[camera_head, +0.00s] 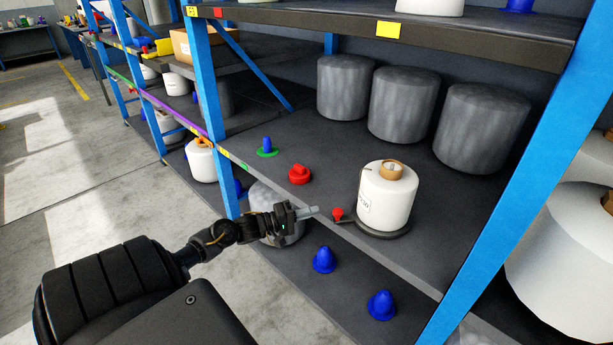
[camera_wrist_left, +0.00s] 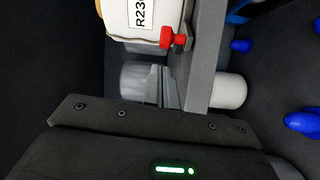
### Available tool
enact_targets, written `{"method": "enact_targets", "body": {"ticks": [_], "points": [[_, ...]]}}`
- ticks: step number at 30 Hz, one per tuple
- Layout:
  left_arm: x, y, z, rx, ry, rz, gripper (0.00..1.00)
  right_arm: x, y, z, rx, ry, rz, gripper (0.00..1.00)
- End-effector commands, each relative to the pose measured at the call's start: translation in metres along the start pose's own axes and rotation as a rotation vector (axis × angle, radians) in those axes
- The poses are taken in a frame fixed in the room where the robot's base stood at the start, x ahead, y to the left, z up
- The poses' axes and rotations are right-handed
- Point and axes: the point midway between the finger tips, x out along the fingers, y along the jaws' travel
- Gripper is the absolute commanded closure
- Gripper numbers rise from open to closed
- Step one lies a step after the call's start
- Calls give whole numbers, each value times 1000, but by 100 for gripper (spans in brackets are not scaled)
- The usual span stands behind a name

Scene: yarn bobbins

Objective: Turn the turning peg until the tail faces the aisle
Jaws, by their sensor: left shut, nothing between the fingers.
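A white bobbin (camera_head: 385,200) with a tan core stands upright on a dark round base (camera_head: 383,231) on the middle shelf. A red knob (camera_head: 338,214) sits on an arm of this base, at the shelf's front edge. A thin dark line, perhaps the tail, runs from the bobbin's top down its left side, above a white label (camera_head: 364,203). My left gripper (camera_head: 315,210) is shut and empty, just left of the knob and apart from it. In the left wrist view, the knob (camera_wrist_left: 173,38) is above the fingertips (camera_wrist_left: 170,85). My right gripper is not in view.
Grey bobbins (camera_head: 404,105) stand at the shelf's back. A red piece (camera_head: 299,174) and a green-based blue peg (camera_head: 267,147) are left of the white bobbin. A blue upright (camera_head: 525,170) stands to the right. Blue cones (camera_head: 323,260) are on the lower shelf. The aisle floor (camera_head: 100,160) is left.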

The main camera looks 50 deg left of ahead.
Motion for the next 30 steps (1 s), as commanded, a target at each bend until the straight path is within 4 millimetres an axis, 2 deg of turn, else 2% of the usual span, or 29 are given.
{"method": "enact_targets", "body": {"ticks": [6, 12, 30], "points": [[39, 0, 0, 1, 1, 3, 100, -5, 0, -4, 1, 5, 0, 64], [59, 0, 0, 1, 2, 1, 100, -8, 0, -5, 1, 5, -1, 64], [65, 0, 2, 1, 6, -2, 100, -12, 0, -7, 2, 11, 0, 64]]}}
